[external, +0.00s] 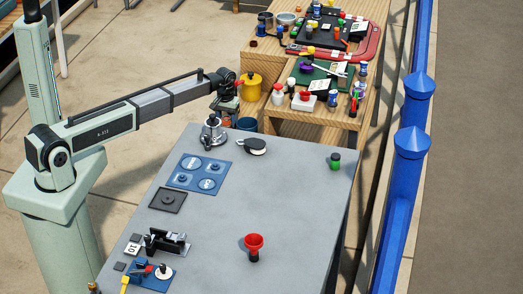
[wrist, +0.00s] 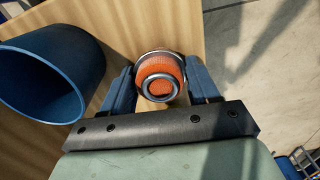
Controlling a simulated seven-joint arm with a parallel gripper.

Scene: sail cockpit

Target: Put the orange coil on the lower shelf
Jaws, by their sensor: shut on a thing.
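The orange coil (wrist: 160,62), with dark rings in its round end, sits between the blue fingers of my gripper (wrist: 160,84) in the wrist view. My gripper is shut on it. In the external view my gripper (external: 226,112) is beyond the far left edge of the grey table, and a small patch of orange shows at it. A pale wooden surface (wrist: 180,18) lies below the coil in the wrist view; I cannot tell the height between them. The stepped wooden stand (external: 312,130) is at the back, its lower levels partly hidden by the table.
A blue cup (wrist: 95,55) is close left of my gripper; it shows behind the table (external: 247,124). A yellow pot (external: 250,88) stands nearby. The stand's upper levels are crowded.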

